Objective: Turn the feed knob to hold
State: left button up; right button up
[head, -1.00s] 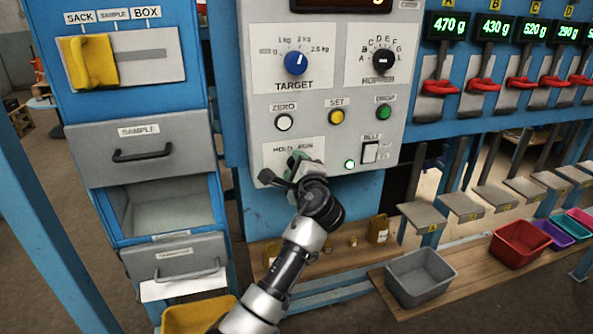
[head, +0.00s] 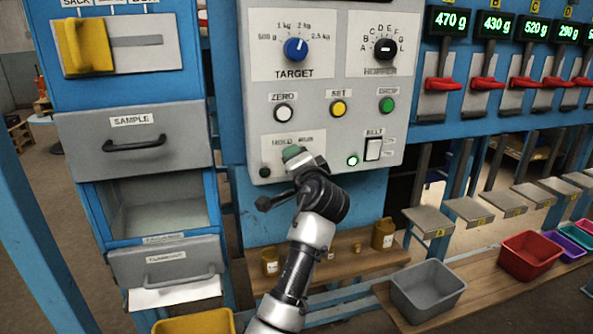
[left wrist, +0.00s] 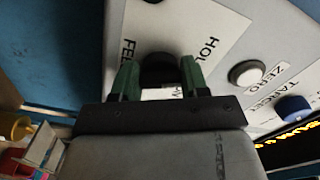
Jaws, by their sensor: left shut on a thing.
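The feed knob (left wrist: 160,68) is dark and round, on the grey control panel, in the left wrist view. The words FEED and HOLD show on the white label around it, partly covered. My left gripper (left wrist: 159,78) has its two green fingers on either side of the knob and is shut on it. In the head view my left gripper (head: 293,154) is at the panel's lower left, over the HOLD and RUN label (head: 285,141), and hides the knob. The knob's pointer cannot be made out. My right gripper is not in view.
Above are the ZERO button (head: 284,113), SET button (head: 338,108) and TARGET knob (head: 295,49). The BELT switch (head: 373,149) is to the right, beside a lit green lamp (head: 352,160).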

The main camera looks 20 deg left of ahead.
pick_arm(q)
jog(key=shift+f+n+b, duration=0.15)
jog(key=shift+n+b, duration=0.15)
jog(key=shift+n, duration=0.2)
jog(key=o, duration=0.9)
